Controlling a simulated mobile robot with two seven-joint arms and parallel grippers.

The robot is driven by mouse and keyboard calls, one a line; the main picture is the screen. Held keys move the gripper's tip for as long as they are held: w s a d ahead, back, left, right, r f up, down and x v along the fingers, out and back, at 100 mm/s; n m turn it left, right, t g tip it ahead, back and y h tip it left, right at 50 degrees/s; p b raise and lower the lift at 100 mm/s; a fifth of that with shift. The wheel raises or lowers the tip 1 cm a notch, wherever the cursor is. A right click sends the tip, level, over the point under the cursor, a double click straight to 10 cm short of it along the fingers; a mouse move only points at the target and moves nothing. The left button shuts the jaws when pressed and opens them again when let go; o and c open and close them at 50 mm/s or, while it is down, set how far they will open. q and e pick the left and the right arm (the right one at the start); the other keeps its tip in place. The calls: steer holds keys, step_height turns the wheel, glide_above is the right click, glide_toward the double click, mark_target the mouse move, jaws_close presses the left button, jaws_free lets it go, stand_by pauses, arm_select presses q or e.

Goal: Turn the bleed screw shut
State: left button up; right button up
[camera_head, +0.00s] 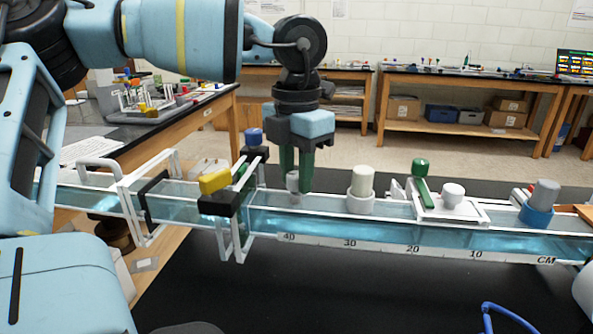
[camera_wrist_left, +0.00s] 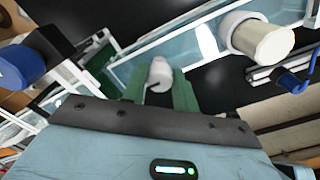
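A small pale grey knob, which looks like the bleed screw (camera_head: 293,181), stands on top of the long clear water channel (camera_head: 330,222). In the left wrist view the bleed screw (camera_wrist_left: 160,74) shows as a light cylinder with a dark slot or pin. My left gripper (camera_head: 295,178) points straight down over it, with a green finger on each side. The gap between the fingers is about as wide as the knob, and they look closed against it.
A cream cylinder (camera_head: 362,180) stands just right of the knob. A yellow-topped black clamp (camera_head: 215,183) and a blue-topped one (camera_head: 254,137) stand to its left. Farther right are a green lever (camera_head: 421,182), a white knob (camera_head: 453,194) and a grey-topped blue fitting (camera_head: 541,203).

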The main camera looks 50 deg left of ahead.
mark_target(296, 174)
arm_select(q)
steer(key=o, duration=0.4)
steer(key=shift+c, duration=0.2)
steer(key=shift+r, duration=3.95)
